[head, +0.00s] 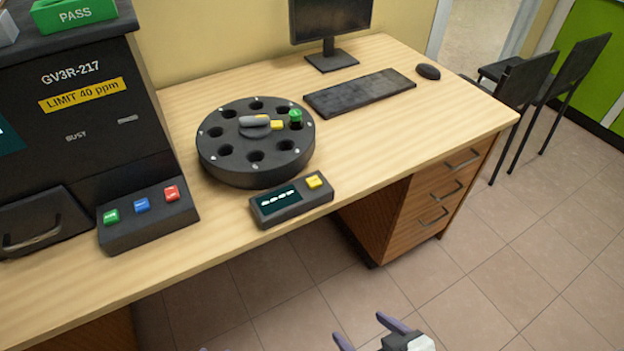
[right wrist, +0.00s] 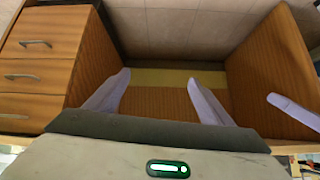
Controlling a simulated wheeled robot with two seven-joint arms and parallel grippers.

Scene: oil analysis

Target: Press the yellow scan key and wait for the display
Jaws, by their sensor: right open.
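The yellow scan key (head: 314,181) is on the right end of a small dark box near the desk's front edge. The box's display (head: 279,201) is lit with small pale characters that I cannot read clearly. My right gripper (head: 367,332) is open and empty, low in front of the desk and well apart from the key. Its two purple fingers also show spread in the right wrist view (right wrist: 158,80), facing the space under the desk. Only slight purple tips, apparently of my left gripper, show at the head view's bottom edge; their opening is unclear.
A dark round carousel (head: 222,168) with a green-capped vial (head: 295,115) stands behind the box. The analyser (head: 85,135) with green, blue and red keys is at left. A keyboard (head: 360,92), monitor and mouse are farther back. The desk's right front is clear.

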